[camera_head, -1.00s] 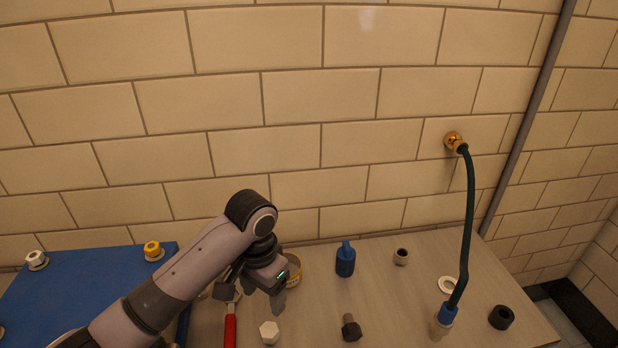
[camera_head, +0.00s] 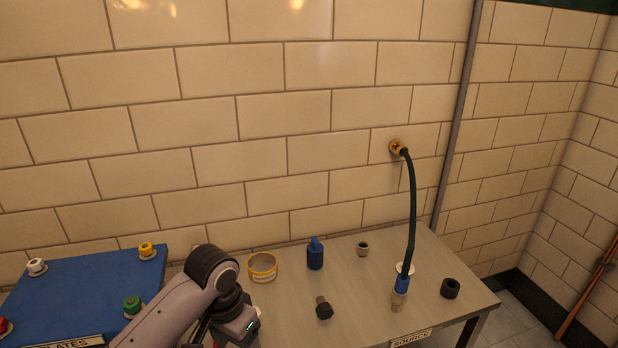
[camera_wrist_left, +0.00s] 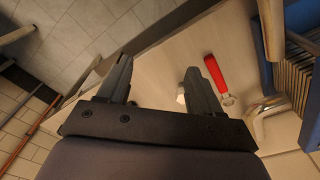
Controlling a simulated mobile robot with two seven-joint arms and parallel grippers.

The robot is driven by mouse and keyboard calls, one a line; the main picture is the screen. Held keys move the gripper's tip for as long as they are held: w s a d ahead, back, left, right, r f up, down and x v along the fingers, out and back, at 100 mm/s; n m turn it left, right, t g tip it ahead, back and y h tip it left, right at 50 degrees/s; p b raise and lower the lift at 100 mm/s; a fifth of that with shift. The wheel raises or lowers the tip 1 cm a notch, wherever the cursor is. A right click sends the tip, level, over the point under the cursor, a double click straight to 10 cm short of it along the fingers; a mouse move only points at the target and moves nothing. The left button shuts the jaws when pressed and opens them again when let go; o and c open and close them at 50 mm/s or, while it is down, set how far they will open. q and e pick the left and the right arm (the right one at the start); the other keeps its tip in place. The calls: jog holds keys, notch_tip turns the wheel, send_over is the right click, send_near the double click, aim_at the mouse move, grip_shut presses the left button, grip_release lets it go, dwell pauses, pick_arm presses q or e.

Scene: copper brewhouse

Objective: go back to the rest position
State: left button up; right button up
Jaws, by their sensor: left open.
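My left gripper (camera_wrist_left: 160,76) is open and empty in the left wrist view, its two fingers apart above the table (camera_wrist_left: 158,60). In the head view my left arm comes in at the lower left. There the gripper body shows at the table's near left part, and its fingertips are not clear. My right gripper is in neither view. A red-handled tool (camera_wrist_left: 216,75) lies beside the fingers in the left wrist view, with a pale nut (camera_wrist_left: 181,97) partly hidden behind one finger.
A blue bench (camera_head: 85,275) with coloured fittings stands left. On the grey table (camera_head: 360,300) are a yellow-rimmed tub (camera_head: 263,267), a blue bottle (camera_head: 315,256), a dark bolt (camera_head: 324,308), a black ring (camera_head: 450,288) and a hose (camera_head: 412,205) running to the wall.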

pick_arm(q)
jog(key=s+d+f+n+t+h, duration=0.25)
jog(key=s+f+t, duration=0.2)
jog(key=f, duration=0.65)
jog(key=s+a+f+t, duration=0.1)
jog(key=s+a+t, duration=0.4)
jog(key=s+a, duration=0.5)
jog(key=shift+s+f+n+t+y, duration=0.2)
jog(key=shift+s+n+t+y, duration=0.2)
jog(key=shift+s, duration=0.35)
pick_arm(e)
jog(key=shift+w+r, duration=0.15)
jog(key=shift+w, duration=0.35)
